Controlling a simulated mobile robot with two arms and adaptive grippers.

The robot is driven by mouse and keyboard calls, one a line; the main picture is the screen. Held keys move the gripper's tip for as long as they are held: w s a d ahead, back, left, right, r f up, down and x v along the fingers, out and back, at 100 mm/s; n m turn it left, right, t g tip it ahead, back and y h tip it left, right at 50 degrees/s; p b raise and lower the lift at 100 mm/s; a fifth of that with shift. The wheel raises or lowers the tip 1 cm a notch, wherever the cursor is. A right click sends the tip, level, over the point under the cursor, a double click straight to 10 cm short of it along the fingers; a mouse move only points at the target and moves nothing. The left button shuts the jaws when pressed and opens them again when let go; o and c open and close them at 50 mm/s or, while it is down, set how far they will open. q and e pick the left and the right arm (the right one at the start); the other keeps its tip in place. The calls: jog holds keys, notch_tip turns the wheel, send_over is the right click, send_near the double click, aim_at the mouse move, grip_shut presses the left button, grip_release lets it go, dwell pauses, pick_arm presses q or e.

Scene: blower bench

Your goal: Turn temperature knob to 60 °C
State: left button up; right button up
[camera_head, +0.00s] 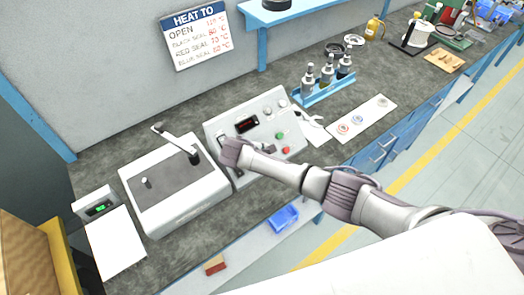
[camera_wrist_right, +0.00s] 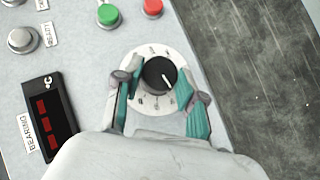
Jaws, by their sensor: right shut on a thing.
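The temperature knob (camera_wrist_right: 159,74) is black with a white pointer line and sits on a round white dial (camera_wrist_right: 153,103) with marks around it. In the right wrist view my right gripper (camera_wrist_right: 160,88) has one finger on each side of the knob and is shut on it. In the head view my right arm (camera_head: 290,175) reaches over the control box (camera_head: 222,128), and the hand hides the knob. A display (camera_wrist_right: 48,118) labelled °C and BEARING shows red digits too blurred to read. My left gripper is in neither view.
Green (camera_wrist_right: 108,14) and red (camera_wrist_right: 152,7) buttons sit close to the dial. A grey-topped machine with a lever (camera_head: 175,180) stands left of the control box. A blue rack of bottles (camera_head: 324,88) stands behind right. A HEAT TO sign (camera_head: 196,36) hangs on the wall.

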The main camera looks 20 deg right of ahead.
jog(key=n, duration=0.1)
jog(key=n+t, duration=0.2)
jog(key=shift+s+f+h, duration=0.3)
jog(key=shift+f+n+t, duration=0.1)
jog(key=shift+n+t, duration=1.2)
jog(key=shift+n, duration=0.1)
jog(key=o, duration=1.1)
jog(key=shift+d, duration=0.1)
jog(key=shift+o, duration=0.2)
jog(key=shift+t, duration=0.3)
jog(key=v, duration=1.2)
